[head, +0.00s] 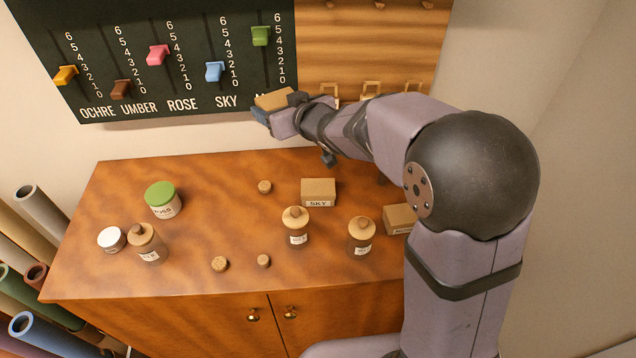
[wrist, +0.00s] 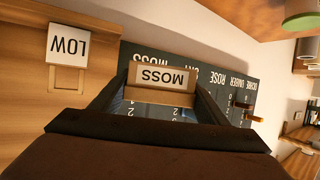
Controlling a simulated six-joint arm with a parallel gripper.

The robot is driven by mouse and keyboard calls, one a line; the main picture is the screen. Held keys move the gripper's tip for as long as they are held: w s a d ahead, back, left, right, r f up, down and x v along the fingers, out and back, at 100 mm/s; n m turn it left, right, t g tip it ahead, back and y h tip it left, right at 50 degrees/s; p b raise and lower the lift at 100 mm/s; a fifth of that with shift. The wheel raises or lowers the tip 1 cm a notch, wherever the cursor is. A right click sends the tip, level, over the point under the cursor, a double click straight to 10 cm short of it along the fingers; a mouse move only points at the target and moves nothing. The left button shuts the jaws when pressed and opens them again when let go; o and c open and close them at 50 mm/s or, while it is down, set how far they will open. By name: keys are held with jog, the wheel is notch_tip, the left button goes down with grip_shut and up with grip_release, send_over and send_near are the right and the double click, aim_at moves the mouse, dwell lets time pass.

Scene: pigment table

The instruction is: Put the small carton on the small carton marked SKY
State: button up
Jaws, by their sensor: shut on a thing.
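The small carton (head: 273,98) in my gripper (head: 277,109) is tan and held high, in front of the lower right of the dark board. In the wrist view the held carton (wrist: 160,89) sits between the two fingers, its MOSS label upside down in the picture. The small carton marked SKY (head: 318,188) stands on the wooden cabinet top, below and to the right of the held carton, its top bare. Another small carton (head: 397,217) stands further right, partly hidden by my arm; its label is unreadable.
Wood-topped jars (head: 295,222) (head: 361,237) stand in front of the SKY carton. A green-lidded jar (head: 162,199), another wood-topped jar (head: 148,244) and a white-lidded pot (head: 112,239) stand left. Corks lie about. The slider board (head: 150,60) rises behind the cabinet top (head: 100,280).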

jog(key=s+d+f+n+y+p, duration=0.1)
jog(key=s+d+f+p, duration=0.25)
jog(key=d, duration=0.35)
jog(key=n+g+y+b, duration=0.3)
jog(key=b, duration=0.2)
send_over(306, 188)
notch_tip(306, 188, down, 4)
jog(key=shift+w+f, duration=0.1)
jog(key=shift+f, duration=4.8)
jog(key=shift+f, duration=0.15)
jog(key=o, duration=0.7)
jog(key=shift+f+b, duration=0.1)
jog(key=shift+b, duration=0.2)
jog(key=o, duration=0.4)
